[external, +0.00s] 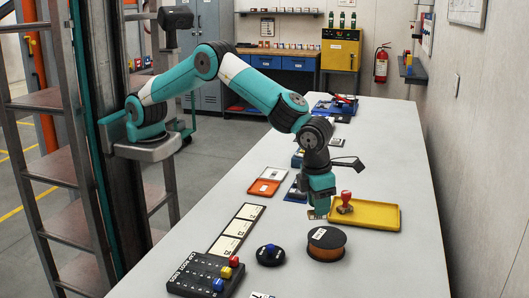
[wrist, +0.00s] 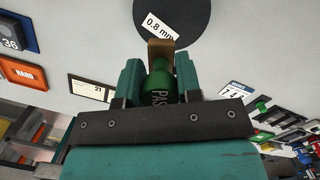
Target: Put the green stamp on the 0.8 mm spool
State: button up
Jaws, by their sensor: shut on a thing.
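The 0.8 mm spool (external: 326,246) is a dark-topped spool with copper-coloured sides, flat on the long table. In the wrist view its dark top and white 0.8 mm label (wrist: 162,26) show just beyond my fingertips. My gripper (external: 320,208) is above the table, just behind the spool. In the wrist view my gripper (wrist: 160,78) is shut on the green stamp (wrist: 160,88), whose green body carries white letters and has a tan end pointing towards the spool. In the external view the stamp is mostly hidden by my fingers. It appears apart from the spool.
A yellow tray (external: 378,222) with a red stamp (external: 346,198) lies right beside my gripper. A small black disc with a blue knob (external: 270,254), a dark button box (external: 205,276), a row of cards (external: 237,228) and an orange tray (external: 264,187) lie left. The front right table is clear.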

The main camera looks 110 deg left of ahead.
aim_at(318, 218)
jog(key=shift+f+p, duration=0.4)
jog(key=shift+f, duration=2)
jog(key=shift+f, duration=0.2)
jog(key=o, duration=0.9)
jog(key=shift+o, duration=0.2)
jog(key=shift+r, duration=0.1)
